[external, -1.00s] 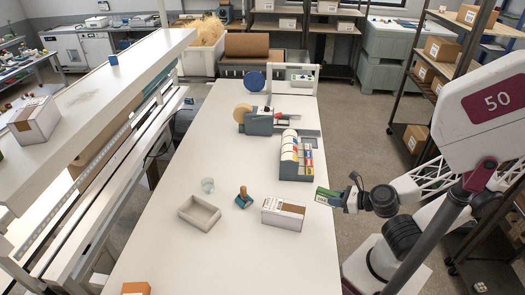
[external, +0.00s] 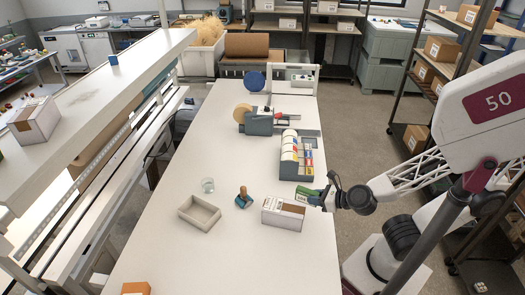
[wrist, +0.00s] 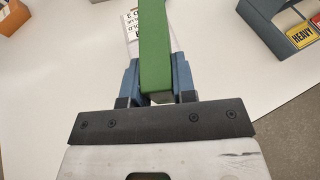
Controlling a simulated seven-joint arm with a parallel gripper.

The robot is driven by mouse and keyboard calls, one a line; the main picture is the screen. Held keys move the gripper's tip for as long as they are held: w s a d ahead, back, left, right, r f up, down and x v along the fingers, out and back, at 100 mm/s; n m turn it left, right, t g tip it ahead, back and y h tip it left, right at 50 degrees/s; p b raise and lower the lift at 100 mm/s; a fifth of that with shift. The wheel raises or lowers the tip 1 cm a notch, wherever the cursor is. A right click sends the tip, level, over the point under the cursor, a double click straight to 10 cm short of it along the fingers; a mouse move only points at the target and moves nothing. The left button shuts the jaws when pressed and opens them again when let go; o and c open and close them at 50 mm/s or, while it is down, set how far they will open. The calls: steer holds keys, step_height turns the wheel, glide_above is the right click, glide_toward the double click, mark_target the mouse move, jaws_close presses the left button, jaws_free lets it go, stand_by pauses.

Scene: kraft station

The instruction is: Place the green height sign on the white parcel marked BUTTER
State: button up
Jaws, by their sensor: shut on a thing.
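The green height sign (external: 306,194) is in my gripper (external: 328,200), which is shut on it. In the wrist view the sign (wrist: 154,45) shows as a green strip standing between the two blue fingers of the gripper (wrist: 158,85). The white parcel (external: 283,213) with a brown tape strip stands on the table just left of and below the sign in the external view. Part of its printed label (wrist: 133,25) shows behind the sign in the wrist view; the full word is hidden. Whether the sign touches the parcel I cannot tell.
A grey rack of coloured signs or labels (external: 297,160) stands behind the parcel. A teal stamp with a wooden handle (external: 243,200), an empty grey tray (external: 199,213) and a small glass (external: 208,185) stand to its left. An orange box (external: 136,288) is at the front. The table's left middle is clear.

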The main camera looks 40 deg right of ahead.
steer(key=w+a, duration=0.1)
steer(key=w, duration=0.1)
steer(key=w+a, duration=0.3)
steer(key=a, duration=0.1)
steer(key=shift+w+f, duration=0.3)
steer(key=shift+w, duration=0.1)
steer(key=shift+w+a+f, duration=0.1)
steer(key=shift+w+a, duration=0.15)
steer(key=shift+w, duration=0.1)
steer(key=shift+f, duration=1.75)
steer(key=shift+f, duration=0.1)
steer(key=o, duration=0.9)
